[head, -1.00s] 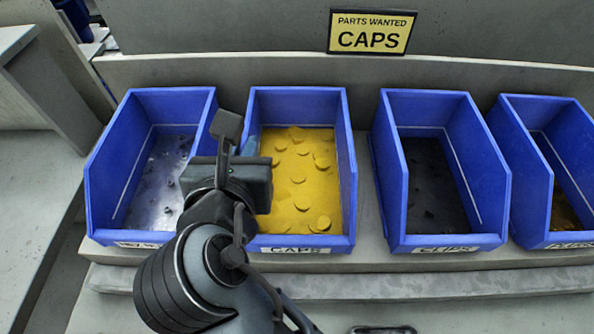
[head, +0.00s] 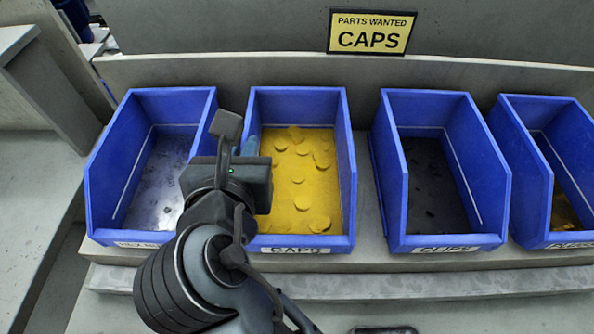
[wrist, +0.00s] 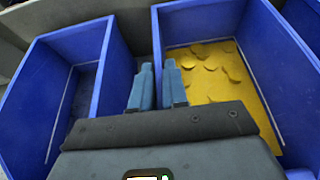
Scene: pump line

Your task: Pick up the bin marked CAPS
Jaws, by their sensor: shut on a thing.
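The bin marked CAPS (head: 347,170) is a blue open bin holding yellow discs, second from the left in the head view, with its label on the front lip. It stands level on the grey bench. It also shows at the right of the wrist view (wrist: 200,22). My gripper (wrist: 160,80) is shut on the bin's left side wall, with one blue finger inside the bin and one outside. In the head view my gripper (head: 249,142) and arm hide part of that wall and the front left of the bin.
A blue bin (head: 103,185) of grey parts stands close on the left, with a narrow gap. A bin (head: 393,180) of dark parts and another bin (head: 540,190) stand to the right. A yellow sign (head: 372,33) reading PARTS WANTED CAPS hangs behind.

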